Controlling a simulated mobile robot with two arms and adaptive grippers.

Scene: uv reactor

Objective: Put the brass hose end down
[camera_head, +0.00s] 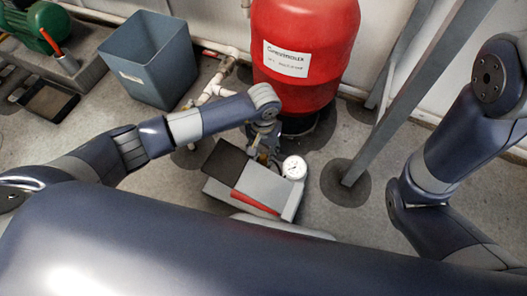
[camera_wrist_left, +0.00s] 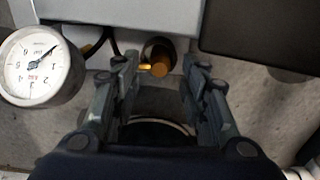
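The brass hose end (camera_wrist_left: 160,66) shows in the left wrist view as a small brass-coloured round piece, just beyond and between my fingertips. It is by the lower edge of a grey box. My left gripper (camera_wrist_left: 158,72) is open, with a clear gap between the piece and the right-hand finger. In the head view my left gripper (camera_head: 262,150) points down between the red tank and the grey box; the brass piece is too small to make out there. My right arm shows at the right, but its gripper is out of view.
The grey box (camera_head: 262,185) has a red handle and a white dial gauge (camera_head: 294,168) at its corner. The labelled red tank (camera_head: 303,50) stands behind. A blue-grey bin (camera_head: 152,60), white pipes (camera_head: 215,88) and a slanted metal post (camera_head: 408,95) stand around.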

